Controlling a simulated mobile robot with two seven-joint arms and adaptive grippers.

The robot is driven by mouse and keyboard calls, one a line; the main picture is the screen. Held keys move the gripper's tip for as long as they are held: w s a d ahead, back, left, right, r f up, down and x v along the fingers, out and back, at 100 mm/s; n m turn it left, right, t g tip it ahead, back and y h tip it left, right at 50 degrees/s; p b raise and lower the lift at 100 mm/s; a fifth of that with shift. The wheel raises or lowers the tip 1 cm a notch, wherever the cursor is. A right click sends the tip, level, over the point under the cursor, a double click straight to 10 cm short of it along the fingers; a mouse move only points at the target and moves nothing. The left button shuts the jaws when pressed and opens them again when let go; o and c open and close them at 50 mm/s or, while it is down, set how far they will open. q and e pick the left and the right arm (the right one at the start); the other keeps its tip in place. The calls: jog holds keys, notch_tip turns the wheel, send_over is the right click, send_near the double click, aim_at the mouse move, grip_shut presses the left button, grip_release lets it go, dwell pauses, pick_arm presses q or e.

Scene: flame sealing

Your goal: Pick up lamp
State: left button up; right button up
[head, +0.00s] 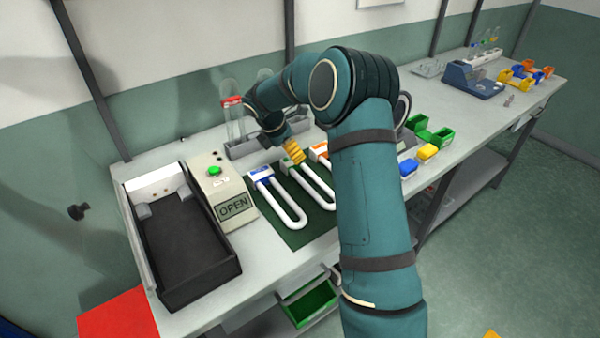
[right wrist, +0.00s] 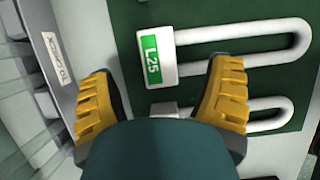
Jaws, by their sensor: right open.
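Several white U-shaped lamps lie side by side on a dark green mat (head: 298,238). One has a blue label (head: 261,175), one an orange label (head: 319,149), and the green-labelled lamp (head: 318,188) lies between them. My right gripper (head: 293,151) has yellow fingers and is over the lamps' base ends. In the right wrist view the right gripper (right wrist: 162,75) is open and empty. The green-labelled lamp's base (right wrist: 155,57), marked L25, appears between its fingertips; the height gap is unclear. Another lamp (right wrist: 268,112) is partly hidden by the gripper. My left gripper is not in view.
A control box (head: 215,180) with a green button and an OPEN display stands left of the mat, beside a black open tray (head: 190,255). A grey rack (head: 240,149) with glass tubes is behind. Coloured bins (head: 439,136) stand right of my arm.

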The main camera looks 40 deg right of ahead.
jog(key=b+x, duration=0.1)
jog(key=x, duration=0.3)
jog(key=shift+w+f, duration=0.1)
jog(key=shift+f, duration=0.3)
grip_shut()
